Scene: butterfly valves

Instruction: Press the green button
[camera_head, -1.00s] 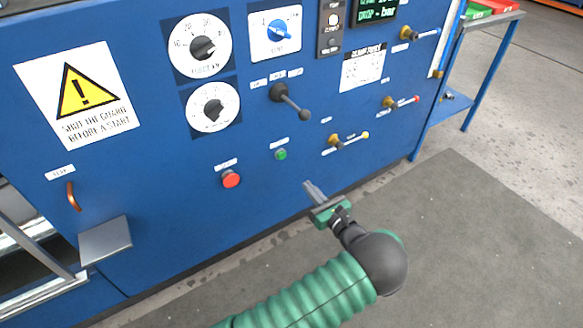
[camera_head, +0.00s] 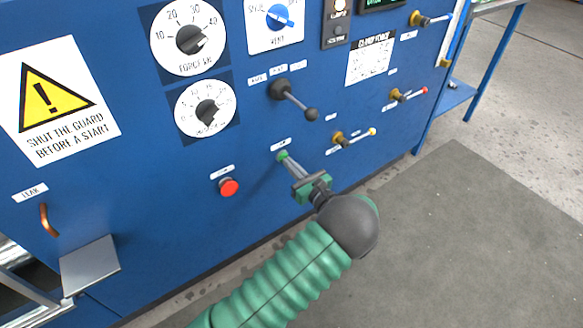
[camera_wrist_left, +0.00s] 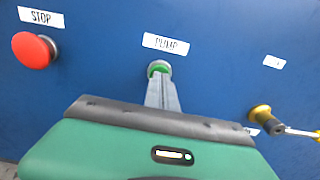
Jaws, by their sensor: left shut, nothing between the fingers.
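The green button (camera_head: 282,155) sits on the blue panel under a small white label. In the left wrist view the green button (camera_wrist_left: 158,68) is under a label reading PUMP. My left gripper (camera_head: 286,161) is shut and empty. Its fingertips are at the green button and overlap its lower part in both views; in the wrist view the fingers (camera_wrist_left: 160,92) point straight at it. I cannot tell for sure whether they touch it or how far it is pressed. My right gripper is not in view.
A red button (camera_head: 228,187), labelled STOP in the wrist view, is left of the green one. A black lever (camera_head: 294,99) sticks out above. A yellow-tipped valve handle (camera_head: 352,138) is to the right. The grey floor (camera_head: 470,230) is clear.

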